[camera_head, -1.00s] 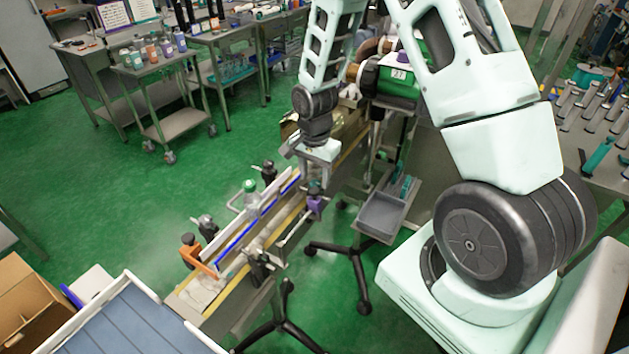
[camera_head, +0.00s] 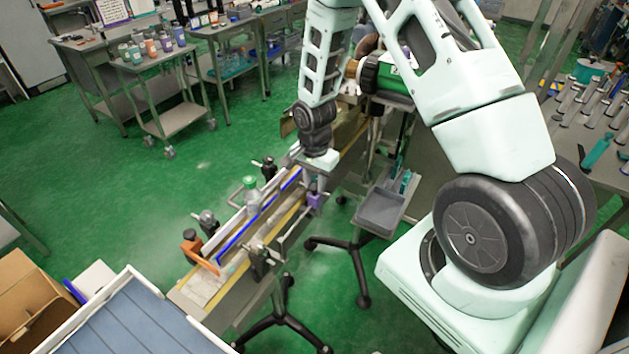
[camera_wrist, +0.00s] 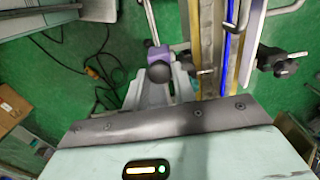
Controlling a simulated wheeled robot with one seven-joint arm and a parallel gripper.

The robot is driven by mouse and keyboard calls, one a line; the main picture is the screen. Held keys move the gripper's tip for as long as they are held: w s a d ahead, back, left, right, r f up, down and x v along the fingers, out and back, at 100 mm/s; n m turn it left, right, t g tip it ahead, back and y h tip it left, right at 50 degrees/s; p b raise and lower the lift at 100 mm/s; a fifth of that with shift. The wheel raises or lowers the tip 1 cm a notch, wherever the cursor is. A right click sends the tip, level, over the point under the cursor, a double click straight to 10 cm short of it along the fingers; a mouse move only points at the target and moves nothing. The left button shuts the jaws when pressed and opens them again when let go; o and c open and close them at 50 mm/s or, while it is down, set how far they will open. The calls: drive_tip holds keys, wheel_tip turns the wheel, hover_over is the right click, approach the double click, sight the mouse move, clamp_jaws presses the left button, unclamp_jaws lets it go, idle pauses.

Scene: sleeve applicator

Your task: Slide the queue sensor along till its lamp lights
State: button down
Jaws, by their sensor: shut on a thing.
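The queue sensor, which I take to be the small purple block (camera_head: 314,201), sits on the near side of the conveyor (camera_head: 238,278), toward its far end. My gripper (camera_head: 313,186) points down right at it. In the wrist view the purple block (camera_wrist: 158,55) with a round dark knob shows at the fingertips. My gripper (camera_wrist: 168,83) is shut on the sensor there, its fingers partly hidden by the wrist housing. I cannot make out a lit lamp on the sensor.
A blue-edged guide rail (camera_head: 235,240) runs along the conveyor. A bottle with a green cap (camera_head: 250,190), black clamp knobs and an orange bracket (camera_head: 203,258) stand along it. A grey tray (camera_head: 381,211) is at the right. Green floor lies open to the left.

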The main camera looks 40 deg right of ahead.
drive_tip(key=s+a+b, duration=0.2)
drive_tip(key=s+a, duration=0.1)
drive_tip(key=a, duration=0.5)
drive_tip(key=shift+a, duration=0.4)
drive_tip(key=c, duration=1.1)
unclamp_jaws()
drive_tip(key=shift+c, duration=0.2)
drive_tip(key=shift+r, duration=0.2)
wheel_tip(320, 180, up, 17)
drive_tip(key=b, duration=0.3)
drive_tip(key=shift+s, duration=0.1)
